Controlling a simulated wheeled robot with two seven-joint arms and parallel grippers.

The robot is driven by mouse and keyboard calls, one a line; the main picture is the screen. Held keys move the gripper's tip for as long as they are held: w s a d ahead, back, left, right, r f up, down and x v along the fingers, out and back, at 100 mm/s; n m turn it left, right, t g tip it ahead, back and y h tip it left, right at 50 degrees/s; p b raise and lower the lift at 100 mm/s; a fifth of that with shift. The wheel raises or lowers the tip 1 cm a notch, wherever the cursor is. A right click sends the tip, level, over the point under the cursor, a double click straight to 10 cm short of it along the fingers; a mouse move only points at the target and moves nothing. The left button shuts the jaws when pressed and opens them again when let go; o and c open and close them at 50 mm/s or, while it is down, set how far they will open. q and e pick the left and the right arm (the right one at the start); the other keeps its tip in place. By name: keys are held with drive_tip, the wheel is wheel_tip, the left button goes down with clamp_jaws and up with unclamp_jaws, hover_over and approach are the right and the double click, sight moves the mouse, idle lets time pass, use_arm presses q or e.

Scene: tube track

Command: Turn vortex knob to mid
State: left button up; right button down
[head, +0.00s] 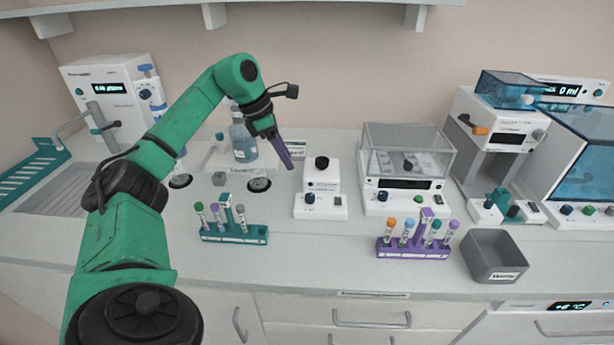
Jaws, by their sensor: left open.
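The vortex mixer (322,178) is a small white device on the counter near the middle, with a black cup on top. Its dark blue knob (310,198) is on the left of its low front panel, beside a small dark display or switch. The knob's pointer is too small to read. My left gripper (287,163) is open and empty, up and to the left of the mixer, fingers pointing down and right. It appears apart from the knob. My right gripper is not in view.
A balance (410,190) with a clear cover stands right of the mixer. A teal tube rack (234,237) is front left, a purple tube rack (411,252) front right, beside a grey waste bin (494,257). A bottle (243,142) stands behind my gripper. Counter in front of the mixer is clear.

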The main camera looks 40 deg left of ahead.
use_arm(q)
approach(309, 196)
drive_tip(key=p+x, duration=0.2)
drive_tip(key=x, duration=0.6)
drive_tip(key=shift+w, duration=0.2)
drive_tip(key=shift+d+f, duration=0.15)
drive_tip(key=shift+f, duration=0.1)
drive_tip(key=shift+c, duration=0.3)
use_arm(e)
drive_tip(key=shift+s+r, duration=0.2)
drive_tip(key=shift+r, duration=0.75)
use_arm(q)
clamp_jaws()
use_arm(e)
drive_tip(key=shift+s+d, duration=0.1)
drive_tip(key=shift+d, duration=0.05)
